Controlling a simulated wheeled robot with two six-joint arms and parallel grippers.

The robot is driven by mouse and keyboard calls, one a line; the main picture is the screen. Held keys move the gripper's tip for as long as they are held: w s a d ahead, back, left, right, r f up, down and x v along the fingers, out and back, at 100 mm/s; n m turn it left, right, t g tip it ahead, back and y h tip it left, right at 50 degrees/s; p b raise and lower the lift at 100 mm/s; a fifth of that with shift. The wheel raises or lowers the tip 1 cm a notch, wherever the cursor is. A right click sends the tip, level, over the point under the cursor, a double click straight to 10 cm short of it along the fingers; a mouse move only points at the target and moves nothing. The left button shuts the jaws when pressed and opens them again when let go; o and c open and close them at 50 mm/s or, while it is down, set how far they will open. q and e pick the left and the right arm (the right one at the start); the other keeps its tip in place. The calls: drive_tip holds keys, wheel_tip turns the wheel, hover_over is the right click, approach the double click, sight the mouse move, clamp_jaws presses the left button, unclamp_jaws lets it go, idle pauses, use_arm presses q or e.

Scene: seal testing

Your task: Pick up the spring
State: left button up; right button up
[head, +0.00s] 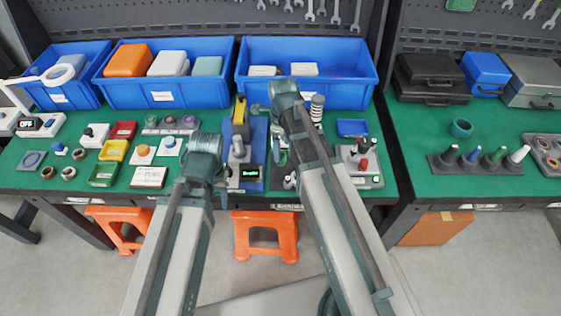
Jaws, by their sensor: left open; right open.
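A pale ribbed upright cylinder (317,105), which looks like the spring, stands on the green bench just in front of the large blue bin. My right gripper (262,109) is at the end of the raised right arm, left of the ribbed piece and apart from it. It is open, and no object shows in it. My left gripper (222,188) is open over the front part of the bench, left of the blue test stand. The arm links hide much of both grippers' fingers and part of the bench around the ribbed piece.
Blue bins (165,95) line the back of the bench. A blue test stand (247,155) with a lit display stands between my arms. A grey block with knobs (360,165) and a small blue tray (352,128) lie to the right. Small parts crowd the left.

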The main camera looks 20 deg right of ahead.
drive_tip(key=shift+w+a+f+b, duration=0.1)
drive_tip(key=shift+a+f+b, duration=0.05)
drive_tip(key=shift+f+b, duration=1.2)
drive_tip(key=shift+a+f+b, duration=0.1)
drive_tip(key=shift+f+b, duration=1.2)
drive_tip(key=shift+r, duration=0.1)
clamp_jaws()
